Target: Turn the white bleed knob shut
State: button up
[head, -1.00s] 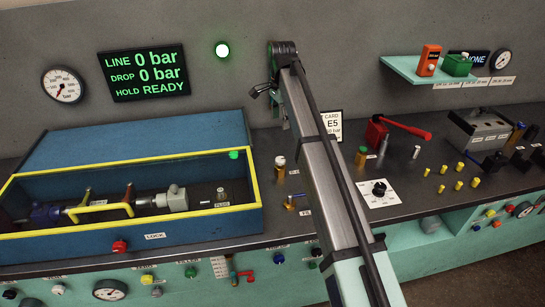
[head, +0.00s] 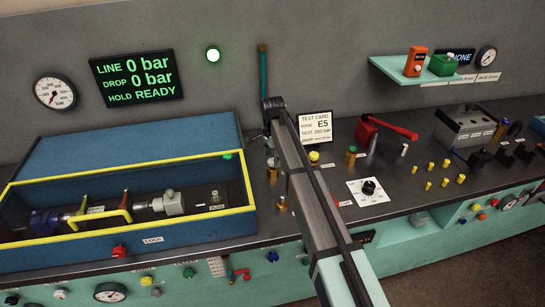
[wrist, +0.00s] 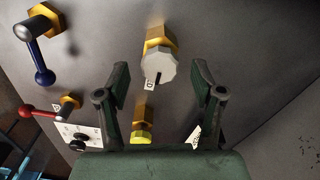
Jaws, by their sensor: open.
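The white bleed knob (wrist: 160,69) sits on a brass fitting (wrist: 160,38) in the wrist view. Its face is ribbed at the edge and has a dark mark; a small white label shows at its lower left. My gripper (wrist: 159,76) is open, with one dark green finger on each side of the knob in the picture. Gaps show between the knob and both fingers, and nothing is held. I cannot tell how far the knob lies in depth from the fingertips. In the head view, a brass fitting (head: 272,172) stands left of my arm; the gripper is hard to make out there.
In the wrist view, a yellow-capped brass fitting (wrist: 142,130) is close below the knob. A blue-handled lever (wrist: 40,60) and a red lever (wrist: 40,112) are at left. In the head view, a blue yellow-rimmed box (head: 140,228) stands left and a test card (head: 316,131) behind.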

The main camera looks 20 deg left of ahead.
jog(key=shift+f, duration=0.55)
jog(key=c, duration=1.1)
jog(key=shift+c, duration=0.2)
